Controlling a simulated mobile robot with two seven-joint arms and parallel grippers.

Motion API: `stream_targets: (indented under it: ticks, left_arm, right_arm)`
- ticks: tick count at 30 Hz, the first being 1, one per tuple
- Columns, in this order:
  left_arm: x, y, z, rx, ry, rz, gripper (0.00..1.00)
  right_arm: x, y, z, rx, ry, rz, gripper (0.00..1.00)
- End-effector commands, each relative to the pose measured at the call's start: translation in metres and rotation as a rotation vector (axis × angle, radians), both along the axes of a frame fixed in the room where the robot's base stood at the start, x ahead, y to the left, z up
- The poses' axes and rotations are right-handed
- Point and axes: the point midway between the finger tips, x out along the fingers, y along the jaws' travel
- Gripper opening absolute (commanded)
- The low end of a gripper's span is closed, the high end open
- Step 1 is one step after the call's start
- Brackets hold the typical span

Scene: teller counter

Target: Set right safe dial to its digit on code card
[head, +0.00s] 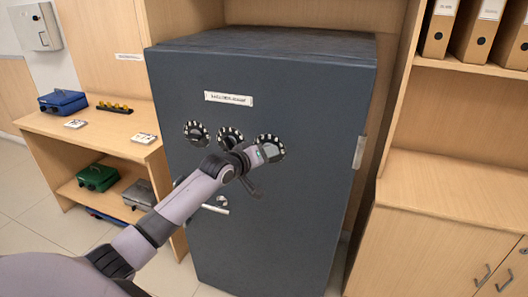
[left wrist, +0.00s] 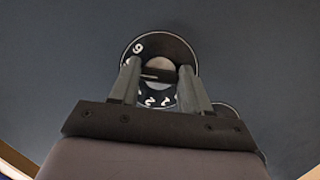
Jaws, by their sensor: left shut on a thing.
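The right dial (head: 270,138) is a black disc with white marks on the front of a dark blue-grey safe (head: 290,215). My left gripper (head: 265,152) is shut on the knob of this right dial and covers part of it. In the left wrist view, the two fingers (left wrist: 160,72) straddle the grey knob of the dial (left wrist: 168,42); a 9 shows at its upper left and 2s near the bottom. Two small white cards, a left one (head: 75,124) and a right one (head: 144,138), lie on the side table; their print is too small to read. My right gripper is not in view.
The left dial (head: 196,133) and middle dial (head: 229,137) sit beside the right one. A safe handle (head: 216,207) is below them. A wooden table (head: 100,140) with a blue cash box (head: 63,102) is at left; a wooden cabinet (head: 450,200) is at right.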

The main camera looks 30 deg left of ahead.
Motion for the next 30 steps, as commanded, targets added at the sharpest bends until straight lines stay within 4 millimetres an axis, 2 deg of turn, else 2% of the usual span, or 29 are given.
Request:
stream_targets:
  ticks: [12,26,27,29,30]
  left_arm:
    - [0.0001,-0.0003,-0.0006,0.152,0.037,0.000,0.16]
    - [0.0002,-0.0004,-0.0004,0.164,0.040,0.000,0.16]
    - [0.0002,-0.0003,-0.0003,0.164,0.040,0.000,0.50]
    - [0.0002,-0.0004,-0.0002,0.164,0.040,0.000,0.69]
    - [0.0001,-0.0004,-0.0002,0.164,0.040,0.000,0.72]
  right_arm:
    - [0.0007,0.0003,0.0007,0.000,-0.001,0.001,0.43]
    - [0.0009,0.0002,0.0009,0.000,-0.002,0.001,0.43]
    - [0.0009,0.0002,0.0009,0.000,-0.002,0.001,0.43]
    - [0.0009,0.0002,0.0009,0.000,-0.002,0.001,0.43]
    - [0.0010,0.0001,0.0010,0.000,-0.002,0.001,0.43]
